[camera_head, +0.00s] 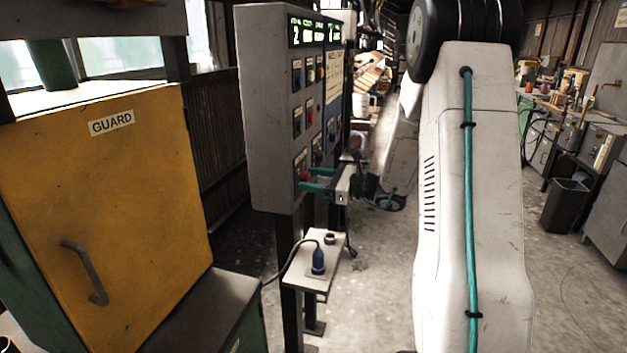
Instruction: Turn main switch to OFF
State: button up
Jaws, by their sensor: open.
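A grey control panel (268,110) stands left of centre, its switch face turned to the right and seen at a steep angle. A red knob (304,176) sits at the face's lower near corner; it may be the main switch, but its label and setting are too small to read. My gripper (309,180) has teal fingers, open, reaching from the right to the face. The fingertips are at the red knob, seemingly one above and one below; I cannot tell whether they touch it. Nothing is seen held.
The panel has several other switches and a lit display (314,33). A yellow guard door (110,200) stands at left. Floor is open to the right; a workbench (585,140) stands beyond.

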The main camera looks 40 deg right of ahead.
jog(key=shift+c, duration=0.3)
jog(key=c, duration=0.9)
jog(key=shift+n, duration=0.4)
jog(key=n, duration=0.3)
jog(key=shift+n, duration=0.4)
jog(key=n, duration=0.4)
jog(key=shift+w+n, duration=0.1)
jog(key=shift+n, duration=0.2)
jog(key=n, duration=0.4)
jog(key=shift+n+y, duration=0.3)
jog(key=shift+y, duration=0.1)
jog(key=n, duration=0.4)
jog(key=shift+n, duration=0.5)
